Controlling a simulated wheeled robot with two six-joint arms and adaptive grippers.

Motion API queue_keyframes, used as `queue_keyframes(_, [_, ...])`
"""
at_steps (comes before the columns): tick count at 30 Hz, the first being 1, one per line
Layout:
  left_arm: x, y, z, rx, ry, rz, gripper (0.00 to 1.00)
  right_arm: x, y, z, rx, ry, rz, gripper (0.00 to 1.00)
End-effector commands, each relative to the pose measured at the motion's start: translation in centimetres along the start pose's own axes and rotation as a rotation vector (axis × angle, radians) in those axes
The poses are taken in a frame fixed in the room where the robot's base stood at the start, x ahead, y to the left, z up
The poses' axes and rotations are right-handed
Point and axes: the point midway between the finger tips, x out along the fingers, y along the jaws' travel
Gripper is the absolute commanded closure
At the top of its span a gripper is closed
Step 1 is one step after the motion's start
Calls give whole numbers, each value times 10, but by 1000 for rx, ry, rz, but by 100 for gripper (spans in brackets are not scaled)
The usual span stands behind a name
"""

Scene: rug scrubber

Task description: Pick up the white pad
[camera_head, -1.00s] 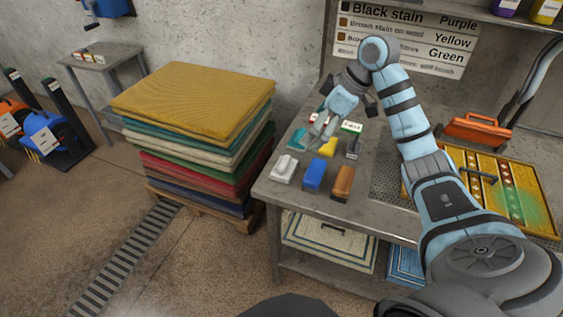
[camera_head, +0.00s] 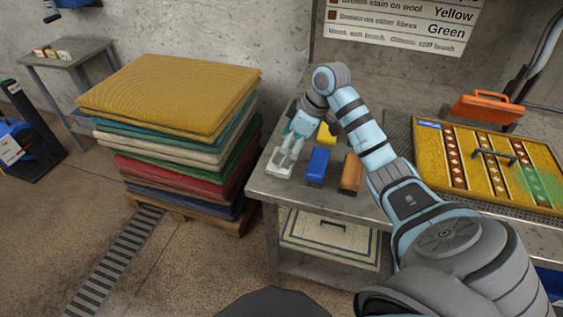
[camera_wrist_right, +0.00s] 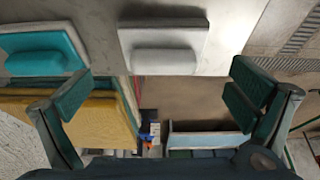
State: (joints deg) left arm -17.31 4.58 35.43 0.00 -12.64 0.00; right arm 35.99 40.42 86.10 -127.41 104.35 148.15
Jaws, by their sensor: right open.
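The white pad (camera_head: 278,170) lies at the table's front left corner in the head view, partly covered by my right gripper (camera_head: 288,158). In the right wrist view the white pad (camera_wrist_right: 163,50) has a raised grip and sits above the gap between the fingers. My right gripper (camera_wrist_right: 155,100) is open, with nothing between its fingers. I cannot tell whether it touches the pad. My left gripper is not in view.
A blue block (camera_head: 317,166) and an orange-brown block (camera_head: 351,173) stand right of the pad. A yellow piece (camera_head: 326,134) is behind. A teal pad (camera_wrist_right: 42,50) lies beside the white one. Stacked rugs (camera_head: 175,90) stand left of the table.

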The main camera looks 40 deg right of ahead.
Motion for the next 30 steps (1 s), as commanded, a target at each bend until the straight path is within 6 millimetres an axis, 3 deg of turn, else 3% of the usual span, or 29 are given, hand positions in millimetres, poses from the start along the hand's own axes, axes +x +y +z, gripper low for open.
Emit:
queue_keyframes(6, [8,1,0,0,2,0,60,42,-4,0,-1,0,-4,0])
queue_keyframes(14, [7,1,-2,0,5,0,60,47,-4,-2,-4,0,-2,2])
queue_keyframes(22, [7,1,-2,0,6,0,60,47,-4,-2,-4,0,-2,45])
queue_keyframes(28, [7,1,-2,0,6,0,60,47,-4,-2,-4,0,-2,47])
queue_keyframes(30, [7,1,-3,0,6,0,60,46,-4,-2,-4,0,-2,52])
